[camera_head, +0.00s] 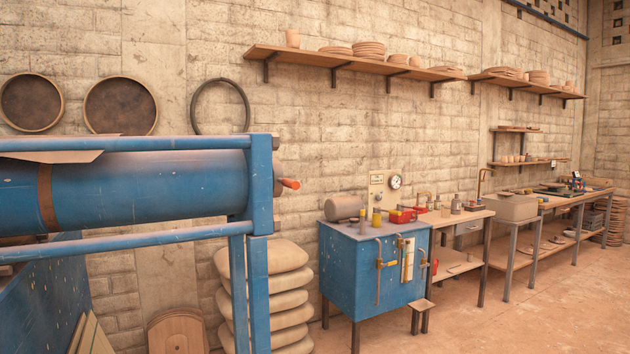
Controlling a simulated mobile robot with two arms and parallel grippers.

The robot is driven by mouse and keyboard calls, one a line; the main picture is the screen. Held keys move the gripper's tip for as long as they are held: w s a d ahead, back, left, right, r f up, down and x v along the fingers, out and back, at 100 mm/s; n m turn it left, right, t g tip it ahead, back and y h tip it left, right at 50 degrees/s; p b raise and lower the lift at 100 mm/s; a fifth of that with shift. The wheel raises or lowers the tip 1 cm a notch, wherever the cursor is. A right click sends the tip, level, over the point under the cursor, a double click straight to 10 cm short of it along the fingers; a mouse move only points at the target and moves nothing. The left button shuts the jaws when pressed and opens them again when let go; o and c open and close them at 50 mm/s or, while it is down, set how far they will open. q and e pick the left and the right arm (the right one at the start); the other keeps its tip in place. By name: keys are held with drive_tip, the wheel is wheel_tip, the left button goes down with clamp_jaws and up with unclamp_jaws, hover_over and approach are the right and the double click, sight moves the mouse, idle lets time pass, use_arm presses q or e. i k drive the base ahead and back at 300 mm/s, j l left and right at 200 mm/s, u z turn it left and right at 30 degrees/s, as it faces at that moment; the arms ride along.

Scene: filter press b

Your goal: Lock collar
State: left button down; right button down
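A large blue cylinder (150,188) lies level in the blue press frame (262,200) at the left. A rust-brown band (47,198) goes around the cylinder near the left edge; it may be the collar, but I cannot tell for sure. The upper frame bar and a tan sheet (50,155) stand in front of the cylinder's top. An orange-red handle (289,184) sticks out to the right from the frame's end. Neither of my grippers is in view.
A blue cabinet (340,270) with valves and a gauge (395,181) stands right of the press. Stacked sacks (288,290) lie between them. Workbenches (515,230) and shelves (360,62) line the back wall. The floor (560,320) at the front right is clear.

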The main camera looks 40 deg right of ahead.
sight(280, 182)
drive_tip(key=l, duration=1.05)
drive_tip(key=k+l, duration=0.15)
drive_tip(key=l, duration=1.9)
